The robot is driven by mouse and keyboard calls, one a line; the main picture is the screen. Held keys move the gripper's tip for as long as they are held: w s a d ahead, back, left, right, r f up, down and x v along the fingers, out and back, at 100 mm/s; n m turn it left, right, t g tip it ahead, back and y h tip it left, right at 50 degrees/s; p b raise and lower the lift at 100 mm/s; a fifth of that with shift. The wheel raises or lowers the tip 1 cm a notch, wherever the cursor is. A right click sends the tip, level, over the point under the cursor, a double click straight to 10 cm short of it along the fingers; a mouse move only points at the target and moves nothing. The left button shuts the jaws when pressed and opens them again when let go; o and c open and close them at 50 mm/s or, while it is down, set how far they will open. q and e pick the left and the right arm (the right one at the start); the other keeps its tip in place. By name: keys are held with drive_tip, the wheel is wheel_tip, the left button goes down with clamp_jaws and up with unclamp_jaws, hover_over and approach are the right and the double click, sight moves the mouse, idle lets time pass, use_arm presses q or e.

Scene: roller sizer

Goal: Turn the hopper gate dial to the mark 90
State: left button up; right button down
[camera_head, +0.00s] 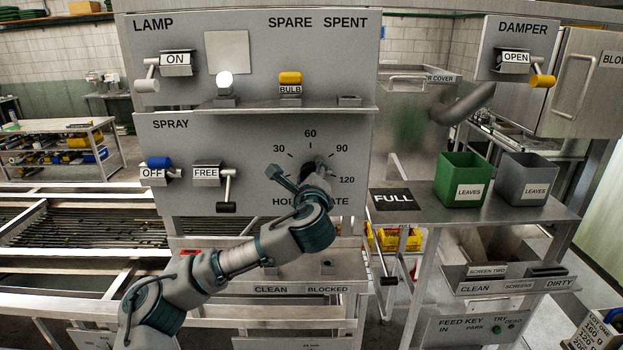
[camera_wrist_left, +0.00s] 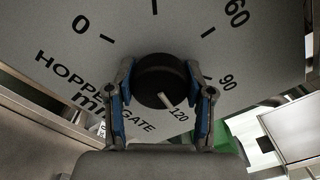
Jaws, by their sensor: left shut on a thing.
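The hopper gate dial is a round black knob (camera_wrist_left: 158,72) on a grey panel, between my fingers in the left wrist view. A pale pointer bar at its edge lies toward the 120 label. The 90 label (camera_wrist_left: 226,82) shows to the right of the knob. My left gripper (camera_wrist_left: 160,66) is shut on the knob, one blue-sided finger on each side. In the head view my left gripper (camera_head: 312,176) is at the dial and hides most of it and part of the panel lettering; the 90 label (camera_head: 342,150) is clear. My right gripper is not in view.
The SPRAY levers OFF (camera_head: 158,170) and FREE (camera_head: 212,176) are left of the dial on the same panel. A ledge (camera_head: 310,107) with bulb holders juts out above it. A green bin (camera_head: 462,172) and a grey bin (camera_head: 527,172) stand to the right.

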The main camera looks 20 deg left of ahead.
use_arm(q)
drive_tip(key=n+b, duration=0.1)
drive_tip(key=n, duration=0.1)
drive_tip(key=shift+f+n+b, duration=0.35)
drive_tip(key=shift+n+b, duration=0.05)
drive_tip(key=n+b, duration=0.1)
drive_tip(key=n, duration=0.1)
drive_tip(key=shift+n, duration=0.3)
drive_tip(key=shift+w+n+b, duration=0.1)
drive_tip(key=shift+n+b, duration=0.8)
drive_tip(key=shift+n, duration=0.7)
drive_tip(key=o, duration=0.9)
drive_tip(key=shift+o, duration=1.3)
drive_tip(key=shift+r, duration=0.1)
